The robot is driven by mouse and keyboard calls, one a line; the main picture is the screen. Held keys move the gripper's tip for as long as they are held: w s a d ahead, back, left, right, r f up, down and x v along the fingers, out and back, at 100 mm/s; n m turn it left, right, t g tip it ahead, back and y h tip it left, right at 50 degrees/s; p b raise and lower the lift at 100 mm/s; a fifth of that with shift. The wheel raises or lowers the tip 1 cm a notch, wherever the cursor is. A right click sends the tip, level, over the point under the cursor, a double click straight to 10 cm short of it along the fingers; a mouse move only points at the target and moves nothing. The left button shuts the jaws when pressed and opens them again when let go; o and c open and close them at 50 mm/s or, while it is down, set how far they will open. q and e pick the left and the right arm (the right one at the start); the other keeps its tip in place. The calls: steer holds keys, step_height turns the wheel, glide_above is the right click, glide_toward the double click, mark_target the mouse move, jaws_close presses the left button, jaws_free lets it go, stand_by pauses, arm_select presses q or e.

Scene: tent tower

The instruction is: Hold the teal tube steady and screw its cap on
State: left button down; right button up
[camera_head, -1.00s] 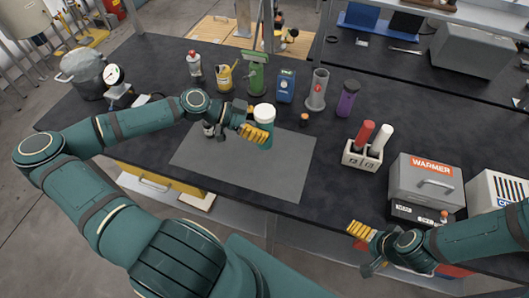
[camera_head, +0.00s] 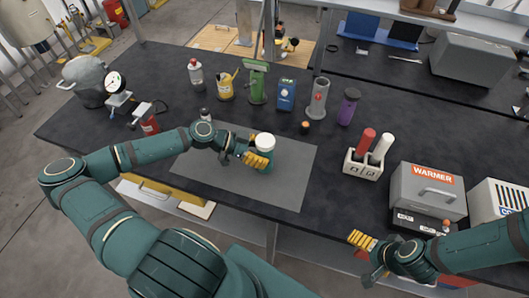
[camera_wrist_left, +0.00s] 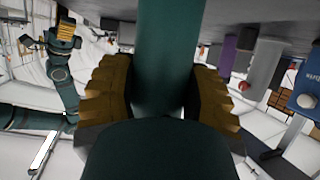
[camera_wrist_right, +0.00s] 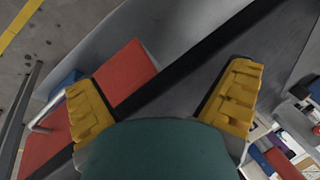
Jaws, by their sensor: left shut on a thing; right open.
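The teal tube (camera_head: 266,165) is upright over the grey mat (camera_head: 290,185), with a white top (camera_head: 265,141). I cannot tell whether that top is the cap, nor whether the tube's foot touches the mat. My left gripper (camera_head: 254,160) is shut around the tube's side. In the left wrist view the tube (camera_wrist_left: 165,55) stands between the yellow fingers of my left gripper (camera_wrist_left: 163,95). My right gripper (camera_head: 361,241) is open and empty past the table's front edge, right of the mat. The right wrist view shows its fingers (camera_wrist_right: 167,100) wide apart.
A small orange-topped item (camera_head: 305,127) stands behind the mat. A white holder (camera_head: 362,166) with a red and a white tube, and the grey warmer (camera_head: 428,185), are at right. Bottles and a green stand (camera_head: 256,82) line the back. The mat's front is clear.

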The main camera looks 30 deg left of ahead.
arm_select(q)
steer(key=shift+f, duration=0.15)
steer(key=shift+c, duration=1.7)
jaws_free()
steer(key=shift+a+r, duration=0.1)
steer(key=shift+r, duration=0.15)
steer(key=v, duration=1.2)
steer(key=shift+b, duration=0.3)
steer(key=shift+f, duration=0.15)
